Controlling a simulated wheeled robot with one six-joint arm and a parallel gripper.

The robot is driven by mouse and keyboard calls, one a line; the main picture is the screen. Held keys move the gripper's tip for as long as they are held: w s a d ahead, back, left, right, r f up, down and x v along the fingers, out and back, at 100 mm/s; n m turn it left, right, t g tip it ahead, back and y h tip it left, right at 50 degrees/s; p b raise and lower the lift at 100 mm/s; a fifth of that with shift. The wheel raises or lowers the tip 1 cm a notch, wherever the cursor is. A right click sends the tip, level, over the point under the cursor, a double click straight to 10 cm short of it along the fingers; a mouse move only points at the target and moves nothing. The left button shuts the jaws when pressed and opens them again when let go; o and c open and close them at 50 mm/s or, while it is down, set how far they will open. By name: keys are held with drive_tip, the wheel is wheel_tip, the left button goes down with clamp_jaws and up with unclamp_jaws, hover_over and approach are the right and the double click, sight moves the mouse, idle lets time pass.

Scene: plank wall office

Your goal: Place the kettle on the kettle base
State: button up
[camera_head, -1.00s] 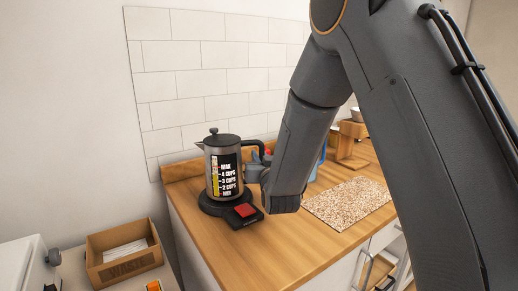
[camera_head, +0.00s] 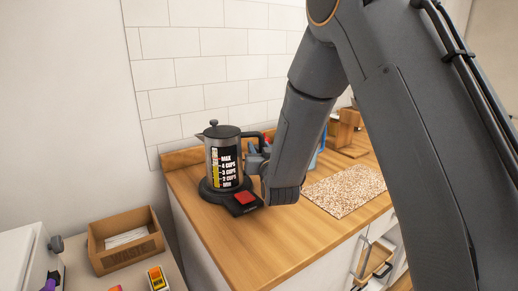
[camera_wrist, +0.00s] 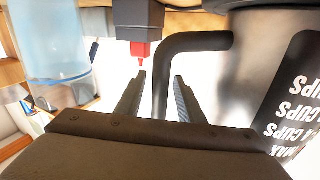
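The kettle (camera_head: 211,158), a steel pot with a black lid and a cup scale, stands upright on the black round kettle base (camera_head: 208,193), as far as the head view shows. The base has a red switch on a black block at its front right. The kettle's black handle shows in the wrist view (camera_wrist: 165,72), with the steel body at the right. My gripper (camera_wrist: 159,76) has its fingers on either side of the handle's upright part. Gaps show between fingers and handle, so it is open around it. In the head view the fingers are partly hidden by my wrist.
A speckled board (camera_head: 345,190) lies right of my wrist, with a wooden stand (camera_head: 347,130) behind it. A blue translucent container (camera_wrist: 48,45) is left of the gripper in the wrist view. A tiled wall (camera_head: 185,70) is close behind. A waste box (camera_head: 126,257) sits lower left.

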drive_tip(key=s+d+b, duration=0.1)
drive_tip(key=s+d, duration=0.1)
drive_tip(key=s, duration=0.9)
drive_tip(key=shift+s+d+b, duration=0.2)
drive_tip(key=shift+s+b, duration=0.1)
drive_tip(key=shift+s, duration=0.1)
drive_tip(key=shift+r, duration=0.1)
